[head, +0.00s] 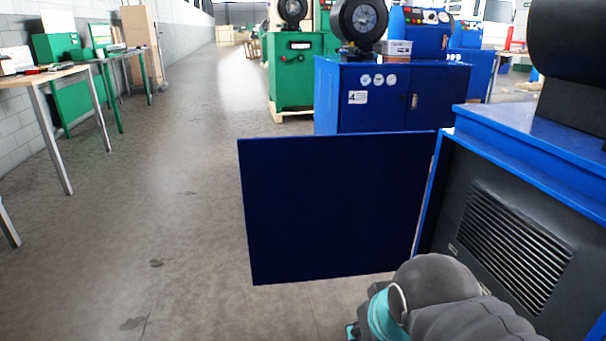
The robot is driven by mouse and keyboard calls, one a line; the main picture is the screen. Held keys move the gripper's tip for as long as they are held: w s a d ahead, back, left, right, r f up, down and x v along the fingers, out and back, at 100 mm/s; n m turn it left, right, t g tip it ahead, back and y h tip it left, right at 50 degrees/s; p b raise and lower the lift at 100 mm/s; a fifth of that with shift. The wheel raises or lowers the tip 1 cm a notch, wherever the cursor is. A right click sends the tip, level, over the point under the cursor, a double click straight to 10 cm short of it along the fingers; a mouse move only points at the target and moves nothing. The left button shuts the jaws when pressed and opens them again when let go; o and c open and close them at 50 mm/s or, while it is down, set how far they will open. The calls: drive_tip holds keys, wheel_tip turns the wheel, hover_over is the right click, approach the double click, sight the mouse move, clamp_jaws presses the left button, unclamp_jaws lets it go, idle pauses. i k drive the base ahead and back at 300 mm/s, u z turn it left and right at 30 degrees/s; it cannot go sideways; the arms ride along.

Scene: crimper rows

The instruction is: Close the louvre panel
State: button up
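A dark blue flat panel (335,205) stands open like a door, its right edge against the left side of a blue machine cabinet (535,140). No slats show on the face I see. A dark grey surface with a louvred vent (517,243) shows in the cabinet's open side, to the right of the panel. My grey arm with a teal band comes in at the bottom, just below the panel's lower right corner and in front of the cabinet. My gripper's fingers are not visible, so I cannot tell whether anything touches the panel.
Another blue cabinet (383,97) with a black round machine head stands behind the panel. A green machine (293,72) is farther back. Workbenches (50,76) line the left wall. The concrete floor (165,220) left of the panel is clear.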

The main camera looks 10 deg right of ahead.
sight(317, 207)
drive_tip(key=u, duration=0.9)
drive_tip(key=i, duration=3.55)
drive_tip(key=z, duration=4.3)
